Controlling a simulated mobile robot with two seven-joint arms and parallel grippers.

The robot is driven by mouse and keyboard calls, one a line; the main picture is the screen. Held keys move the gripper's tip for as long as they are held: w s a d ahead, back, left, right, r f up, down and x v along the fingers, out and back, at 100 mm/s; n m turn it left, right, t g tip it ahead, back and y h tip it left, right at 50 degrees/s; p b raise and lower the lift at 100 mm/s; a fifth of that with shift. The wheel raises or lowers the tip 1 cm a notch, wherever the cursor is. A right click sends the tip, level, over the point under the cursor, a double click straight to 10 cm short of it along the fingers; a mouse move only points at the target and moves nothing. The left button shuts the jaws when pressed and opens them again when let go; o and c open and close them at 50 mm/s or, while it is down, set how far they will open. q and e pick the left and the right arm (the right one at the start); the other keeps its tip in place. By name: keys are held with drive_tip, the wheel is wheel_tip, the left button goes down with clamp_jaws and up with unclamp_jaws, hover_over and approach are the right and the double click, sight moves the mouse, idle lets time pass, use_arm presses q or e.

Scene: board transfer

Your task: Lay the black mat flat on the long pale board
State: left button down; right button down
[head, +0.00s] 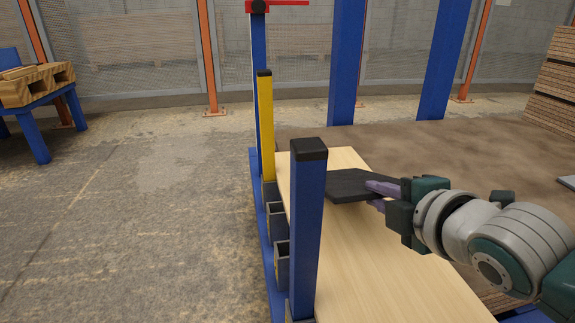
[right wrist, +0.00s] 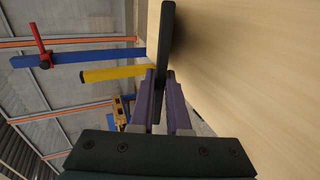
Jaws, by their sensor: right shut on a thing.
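The black mat (head: 350,184) is over the far part of the long pale board (head: 375,265). My right gripper (head: 379,194) comes in from the right and is shut on the mat's near right edge. In the right wrist view the mat (right wrist: 166,40) shows edge-on as a thin dark strip between my purple fingers (right wrist: 162,92), with the pale board (right wrist: 245,65) beside it. The mat looks about level with the board. I cannot tell whether it touches the board or hangs just above. My left gripper is not in view.
A blue post (head: 307,230) with a black cap stands at the board's left edge, in front of the mat. A yellow post (head: 266,125) and taller blue posts (head: 346,60) stand farther back. A brown surface (head: 450,160) lies right of the board. Open floor (head: 130,220) lies left.

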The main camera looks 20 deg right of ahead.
drive_tip(key=shift+f, duration=0.25)
idle(0.5)
drive_tip(key=c, duration=0.8)
unclamp_jaws()
drive_tip(key=shift+o, duration=0.2)
drive_tip(key=shift+f, duration=0.1)
